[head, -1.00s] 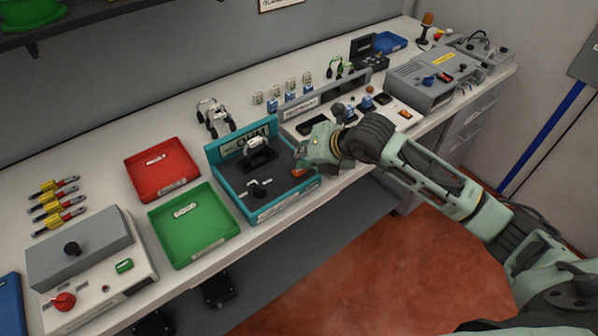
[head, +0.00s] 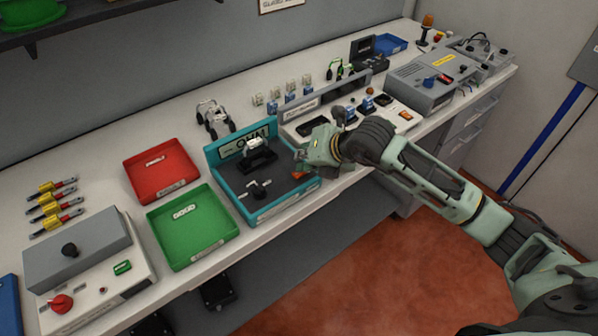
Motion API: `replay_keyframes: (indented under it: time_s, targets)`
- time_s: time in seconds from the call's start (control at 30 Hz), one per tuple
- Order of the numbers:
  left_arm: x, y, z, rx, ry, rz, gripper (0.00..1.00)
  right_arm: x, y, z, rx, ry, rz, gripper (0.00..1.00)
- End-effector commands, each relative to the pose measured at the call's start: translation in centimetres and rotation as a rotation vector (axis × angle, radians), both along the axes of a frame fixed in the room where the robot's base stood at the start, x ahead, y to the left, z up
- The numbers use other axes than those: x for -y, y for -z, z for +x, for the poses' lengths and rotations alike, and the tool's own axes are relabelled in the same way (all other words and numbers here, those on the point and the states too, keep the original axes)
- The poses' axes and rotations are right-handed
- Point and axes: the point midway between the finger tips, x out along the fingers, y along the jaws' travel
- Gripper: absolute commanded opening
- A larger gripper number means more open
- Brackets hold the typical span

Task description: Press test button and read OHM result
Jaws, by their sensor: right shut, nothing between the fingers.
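The teal OHM tester (head: 262,213) stands on the bench, with an OHM label on its back panel. A white-topped piece (head: 255,147) sits in a black holder inside it, and a small black clamp (head: 258,189) is in front. An orange-red spot, apparently the test button (head: 299,175), shows at the tester's right side. My right gripper (head: 303,166) is shut and empty, pointing down at this spot; I cannot tell whether it touches. No result reading can be made out. My left gripper is not in view.
A red tray (head: 148,189) and a green tray (head: 183,246) lie left of the tester. A grey device with a red knob (head: 60,304) stands at the front left. A grey fixture (head: 330,103) stands behind my right gripper. A grey machine (head: 425,92) is at the right.

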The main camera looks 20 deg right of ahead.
Motion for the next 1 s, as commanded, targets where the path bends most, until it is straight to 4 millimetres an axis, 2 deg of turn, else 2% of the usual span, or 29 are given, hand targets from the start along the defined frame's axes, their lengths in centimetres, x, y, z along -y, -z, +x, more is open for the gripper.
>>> replay_keyframes:
  time_s: [0.53,1.0]
  targets:
    - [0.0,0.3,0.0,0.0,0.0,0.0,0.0,0.0,0.3,-0.1,-0.002,-0.001,0.0,0.0]
    - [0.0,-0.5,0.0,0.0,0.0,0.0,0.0,0.0,-1.4,-0.1,-0.002,-0.001,0.0,0.0]
